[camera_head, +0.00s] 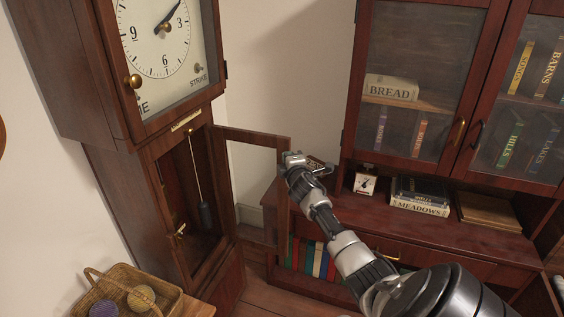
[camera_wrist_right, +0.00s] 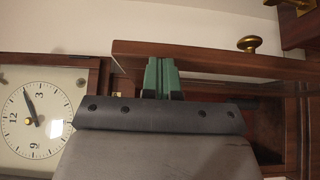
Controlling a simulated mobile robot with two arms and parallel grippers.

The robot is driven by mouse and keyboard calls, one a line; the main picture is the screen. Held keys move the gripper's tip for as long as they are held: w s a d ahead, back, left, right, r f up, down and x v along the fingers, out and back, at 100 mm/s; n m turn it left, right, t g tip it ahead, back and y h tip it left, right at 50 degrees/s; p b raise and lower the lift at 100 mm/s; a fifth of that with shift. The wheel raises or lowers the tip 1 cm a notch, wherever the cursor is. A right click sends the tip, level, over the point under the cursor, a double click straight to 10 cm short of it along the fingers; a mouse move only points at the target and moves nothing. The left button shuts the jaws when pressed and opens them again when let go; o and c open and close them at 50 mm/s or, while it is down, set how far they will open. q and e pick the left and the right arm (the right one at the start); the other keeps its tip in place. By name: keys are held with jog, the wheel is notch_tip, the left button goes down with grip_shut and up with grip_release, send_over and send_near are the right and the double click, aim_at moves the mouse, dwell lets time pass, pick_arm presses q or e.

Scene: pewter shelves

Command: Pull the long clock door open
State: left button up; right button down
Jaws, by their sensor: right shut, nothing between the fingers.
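The long clock door (camera_head: 283,190), a wooden frame around a pane, stands swung out to the right from the tall clock case (camera_head: 165,170). The case interior shows a pendulum (camera_head: 205,212). My right gripper (camera_head: 297,158) is at the door's free edge, near its upper corner. In the right wrist view, my green fingertips (camera_wrist_right: 163,76) are together and empty, in front of the door's wooden edge (camera_wrist_right: 215,62). I cannot tell whether they touch it. A brass knob (camera_wrist_right: 249,44) shows beside that edge. My left gripper is not in view.
A glazed bookcase (camera_head: 350,130) stands right of the door, with books and a small clock (camera_head: 365,184) on its ledge. The upper clock door has a brass knob (camera_head: 134,82). A wicker basket (camera_head: 165,292) with yarn balls sits at lower left.

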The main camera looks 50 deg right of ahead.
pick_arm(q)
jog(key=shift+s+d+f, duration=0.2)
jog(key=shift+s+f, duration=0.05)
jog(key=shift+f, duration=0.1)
pick_arm(e)
jog(key=shift+w+d+r, duration=0.1)
jog(key=shift+w+d, duration=0.05)
jog(key=shift+d, duration=0.5)
jog(key=shift+w+d, duration=0.1)
jog(key=shift+d, duration=0.55)
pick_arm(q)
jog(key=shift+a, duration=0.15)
